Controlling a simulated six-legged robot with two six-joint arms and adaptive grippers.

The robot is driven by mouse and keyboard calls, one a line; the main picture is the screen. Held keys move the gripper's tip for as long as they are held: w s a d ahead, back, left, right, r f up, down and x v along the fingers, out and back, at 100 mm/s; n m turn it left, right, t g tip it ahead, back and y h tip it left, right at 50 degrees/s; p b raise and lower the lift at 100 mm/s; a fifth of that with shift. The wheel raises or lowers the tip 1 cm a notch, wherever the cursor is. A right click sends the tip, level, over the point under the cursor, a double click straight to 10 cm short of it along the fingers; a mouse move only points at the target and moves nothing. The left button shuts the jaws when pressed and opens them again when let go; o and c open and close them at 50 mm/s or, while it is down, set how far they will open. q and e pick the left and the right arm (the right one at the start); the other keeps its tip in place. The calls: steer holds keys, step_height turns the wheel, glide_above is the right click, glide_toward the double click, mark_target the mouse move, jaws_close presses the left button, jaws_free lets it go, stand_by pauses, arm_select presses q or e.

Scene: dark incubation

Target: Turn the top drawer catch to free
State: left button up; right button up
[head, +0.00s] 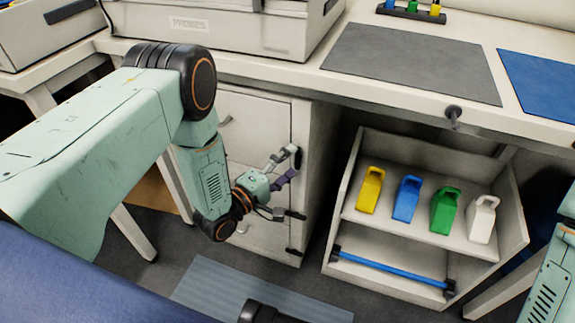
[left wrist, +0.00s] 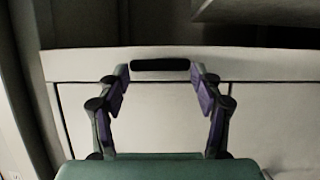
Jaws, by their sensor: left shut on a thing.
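The top drawer catch (head: 298,158) is a small dark bar on the right front post of the white drawer cabinet (head: 318,150). It looks upright in the head view, along the post. In the left wrist view the catch (left wrist: 160,64) is a black bar between the fingertips. My left gripper (head: 288,165) is shut on this catch, its fingers at either end of the bar in the wrist view. Two lower catches, the middle one (head: 295,214) and the bottom one (head: 293,252), lie crosswise. The fingers partly hide the top catch.
An open shelf unit (head: 345,195) with yellow, blue, green and white handled blocks stands right of the cabinet. A blue bar (head: 390,271) lies on its lower level. The bench top (head: 335,75) overhangs the cabinet. A grey-blue mat (head: 215,290) lies on the floor.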

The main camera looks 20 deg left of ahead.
stand_by(0.3)
arm_select(q)
steer(key=o, duration=1.2)
steer(key=shift+c, duration=0.2)
steer(key=v, duration=1.2)
steer(key=x, duration=1.2)
